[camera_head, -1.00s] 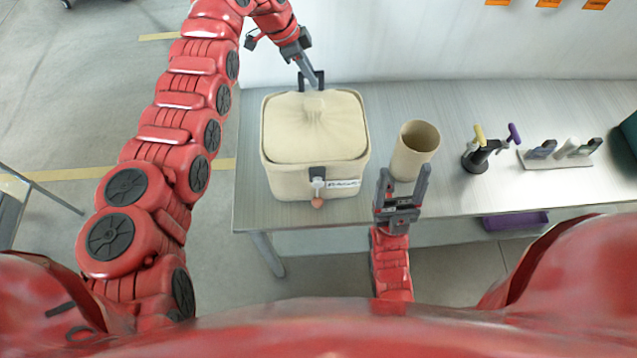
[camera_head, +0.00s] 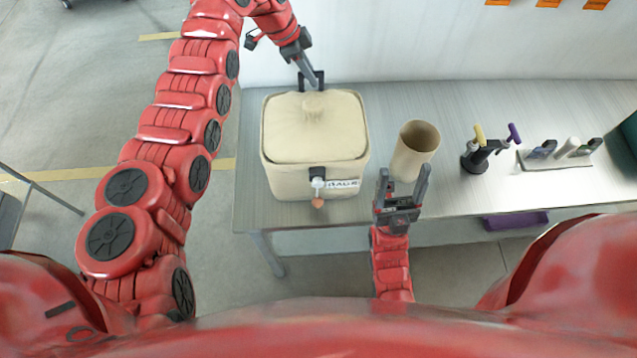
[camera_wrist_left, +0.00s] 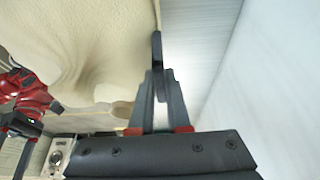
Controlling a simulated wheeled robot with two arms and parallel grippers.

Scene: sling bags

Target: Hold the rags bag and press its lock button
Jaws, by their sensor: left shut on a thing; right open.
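The beige rags bag (camera_head: 314,135) stands upright on the table with its lid closed. A dark lock with a light stem and an orange-pink tip (camera_head: 318,187) is on its front, next to a white label (camera_head: 343,184). My left gripper (camera_head: 312,84) reaches over from behind and is shut at the bag's back upper edge; the exact grip is partly hidden. In the left wrist view, the left gripper's fingers (camera_wrist_left: 158,85) lie along the edge of the beige bag (camera_wrist_left: 90,50). My right gripper (camera_head: 404,185) is open and empty, right of the lock and in front of a beige cup.
The beige cylindrical cup (camera_head: 415,150) stands right of the bag. A dark holder with yellow and purple handled tools (camera_head: 482,155) and a grey rack (camera_head: 556,158) stand further right. The metal table (camera_head: 470,200) ends at its front edge; a wall stands behind.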

